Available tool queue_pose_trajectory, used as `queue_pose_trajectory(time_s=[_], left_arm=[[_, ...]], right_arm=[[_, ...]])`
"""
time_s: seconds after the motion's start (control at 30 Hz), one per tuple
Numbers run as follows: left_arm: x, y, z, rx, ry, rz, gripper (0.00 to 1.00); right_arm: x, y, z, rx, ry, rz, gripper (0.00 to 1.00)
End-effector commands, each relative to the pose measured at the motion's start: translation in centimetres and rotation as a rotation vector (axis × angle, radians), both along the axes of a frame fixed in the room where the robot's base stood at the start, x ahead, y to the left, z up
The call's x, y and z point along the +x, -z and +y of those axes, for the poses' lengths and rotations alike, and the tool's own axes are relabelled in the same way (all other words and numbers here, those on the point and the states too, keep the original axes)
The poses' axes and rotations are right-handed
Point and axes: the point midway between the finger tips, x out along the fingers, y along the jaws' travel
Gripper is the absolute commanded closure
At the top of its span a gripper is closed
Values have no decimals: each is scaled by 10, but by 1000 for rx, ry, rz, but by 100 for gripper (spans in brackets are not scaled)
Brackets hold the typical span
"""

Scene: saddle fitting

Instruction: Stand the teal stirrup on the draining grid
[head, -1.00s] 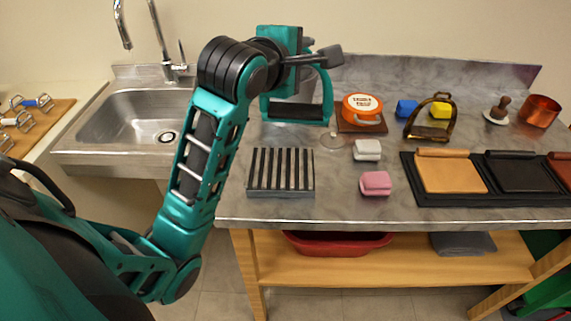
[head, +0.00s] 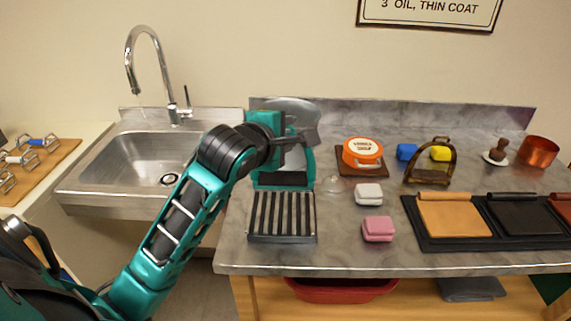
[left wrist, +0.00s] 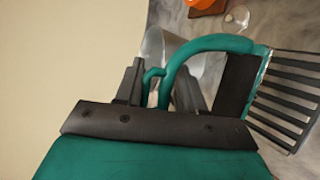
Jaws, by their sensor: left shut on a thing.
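The teal stirrup (head: 311,166) is held by my left gripper (head: 303,137) near its top, with its dark tread (head: 282,180) hanging lowest. In the left wrist view my left gripper (left wrist: 168,88) is shut on the stirrup's top end, and the teal arch (left wrist: 205,43) runs to the dark tread (left wrist: 236,85). The draining grid (head: 282,217), dark and light bars in a grey tray, lies on the counter. The stirrup appears just behind the grid's far edge in the head view; whether it touches anything is unclear. The grid also shows in the left wrist view (left wrist: 290,98). My right gripper is out of view.
A brass stirrup (head: 453,160), an orange tin (head: 362,152), a white block (head: 368,194) and a pink block (head: 378,229) stand right of the grid. A clear round dish (head: 333,184) is close by. The sink (head: 130,165) is left.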

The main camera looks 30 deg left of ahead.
Motion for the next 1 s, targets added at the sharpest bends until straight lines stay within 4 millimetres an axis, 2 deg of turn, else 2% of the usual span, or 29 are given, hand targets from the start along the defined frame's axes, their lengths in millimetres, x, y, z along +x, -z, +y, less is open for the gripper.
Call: queue_pose_trajectory(time_s=[0.03,0.1,0.27,0.5,0.97,1.0], left_arm=[[0,12,0,3,0,5,100],[-1,21,0,1,1,2,100],[0,33,0,2,-1,-2,100],[0,67,0,1,-1,0,100],[0,77,0,-1,0,-2,100],[0,77,0,0,0,-1,58]], right_arm=[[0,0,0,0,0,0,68],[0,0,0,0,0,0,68],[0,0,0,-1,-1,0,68],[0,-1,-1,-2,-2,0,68],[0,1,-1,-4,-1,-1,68],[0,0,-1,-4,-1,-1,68]])
